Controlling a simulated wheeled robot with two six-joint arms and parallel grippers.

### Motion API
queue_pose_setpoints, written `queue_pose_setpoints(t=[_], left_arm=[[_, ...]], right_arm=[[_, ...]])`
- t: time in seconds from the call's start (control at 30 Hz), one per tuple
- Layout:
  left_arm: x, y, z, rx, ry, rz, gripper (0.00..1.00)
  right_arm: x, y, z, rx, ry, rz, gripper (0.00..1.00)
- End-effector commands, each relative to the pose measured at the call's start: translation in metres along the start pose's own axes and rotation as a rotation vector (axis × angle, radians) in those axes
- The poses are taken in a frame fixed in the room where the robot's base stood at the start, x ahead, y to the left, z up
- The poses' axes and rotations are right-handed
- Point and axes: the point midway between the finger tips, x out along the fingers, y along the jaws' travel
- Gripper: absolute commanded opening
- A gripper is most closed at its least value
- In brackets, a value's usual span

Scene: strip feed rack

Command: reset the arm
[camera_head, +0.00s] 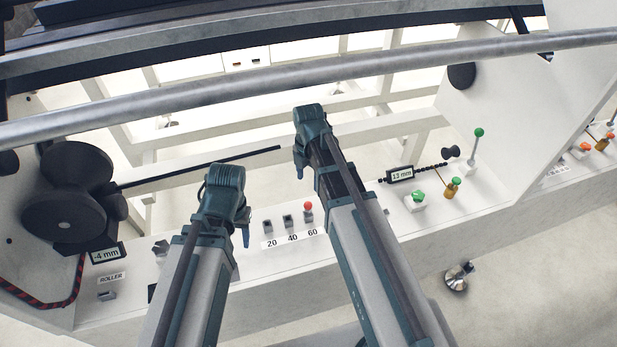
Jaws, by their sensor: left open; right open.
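My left arm comes in from below, and its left gripper (228,190) is over the white panel, left of the numbered switches. My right gripper (305,135) is further forward, above the white frame behind the panel. Both are seen from behind and above, and their fingers are mostly hidden. Both are open, and no held thing shows. Neither visibly touches a control.
The panel carries switches marked 20, 40 and 60 (290,222), one with a red knob. Left are dark rollers (70,195) and a "-4 mm" display (106,254). Right are a "13 mm" display (401,174), a green knob (417,197) and a green-topped lever (475,150). A grey rail (400,60) crosses above.

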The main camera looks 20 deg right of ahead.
Motion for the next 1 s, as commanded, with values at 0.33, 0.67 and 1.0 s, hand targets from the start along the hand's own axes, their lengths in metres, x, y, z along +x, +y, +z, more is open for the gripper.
queue_pose_setpoints(t=[0.33, 0.67, 1.0], left_arm=[[0.0, 0.0, 0.0, 0.0, 0.0, 0.0, 0.5], [0.0, 0.0, 0.0, 0.0, 0.0, 0.0, 0.5], [0.0, 0.0, 0.0, 0.0, 0.0, 0.0, 0.5]], right_arm=[[0.0, 0.0, 0.0, 0.0, 0.0, 0.0, 0.68], [0.0, -0.005, -0.02, 0.152, -0.005, -0.008, 0.68], [0.0, -0.029, -0.097, 0.89, -0.051, -0.028, 0.68]])
